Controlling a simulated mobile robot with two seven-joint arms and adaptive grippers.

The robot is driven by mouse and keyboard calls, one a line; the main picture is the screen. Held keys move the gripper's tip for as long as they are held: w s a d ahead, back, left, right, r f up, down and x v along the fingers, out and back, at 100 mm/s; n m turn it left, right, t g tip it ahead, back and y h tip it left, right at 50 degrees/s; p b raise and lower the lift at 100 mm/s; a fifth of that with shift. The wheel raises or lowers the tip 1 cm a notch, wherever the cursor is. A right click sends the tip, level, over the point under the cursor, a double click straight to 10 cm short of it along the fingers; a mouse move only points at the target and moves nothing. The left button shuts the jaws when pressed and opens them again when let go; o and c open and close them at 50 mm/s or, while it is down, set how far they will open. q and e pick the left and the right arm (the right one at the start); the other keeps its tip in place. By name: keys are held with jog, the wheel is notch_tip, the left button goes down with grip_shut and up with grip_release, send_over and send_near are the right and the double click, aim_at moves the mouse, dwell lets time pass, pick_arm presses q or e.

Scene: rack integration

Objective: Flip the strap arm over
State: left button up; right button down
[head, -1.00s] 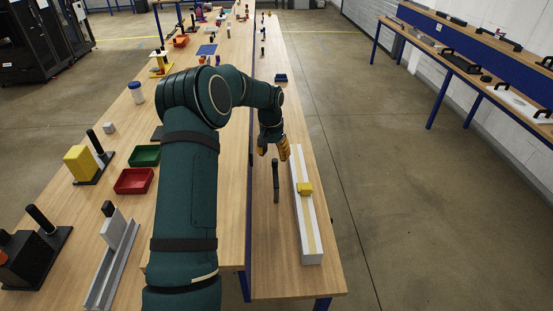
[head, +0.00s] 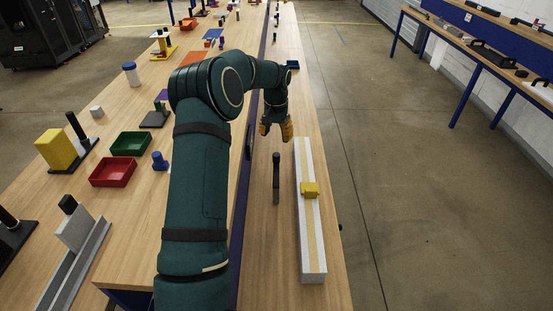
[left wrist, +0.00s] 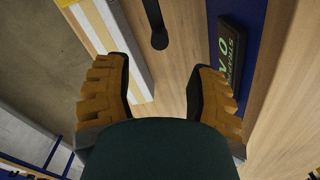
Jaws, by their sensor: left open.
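A slim dark bar (head: 276,178), probably the strap arm, lies lengthwise on the right-hand wooden bench, left of a long white rail. My left gripper (head: 276,131) is open and empty, pointing down just beyond the bar's far end. In the left wrist view the open fingers (left wrist: 160,75) have bare wood between them. The dark bar's rounded end (left wrist: 158,40) shows ahead of them, apart from both fingers. My right gripper is not in view.
The white rail (head: 312,245) carries a yellow block (head: 310,189). A red tray (head: 113,172) and green tray (head: 130,143) stand on the left bench. Wood around the bar is clear.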

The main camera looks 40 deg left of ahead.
aim_at(276, 154)
pick_arm(q)
notch_tip(276, 154, down, 10)
jog(key=shift+w+f+b, duration=0.1)
jog(key=shift+b, duration=0.8)
grip_shut()
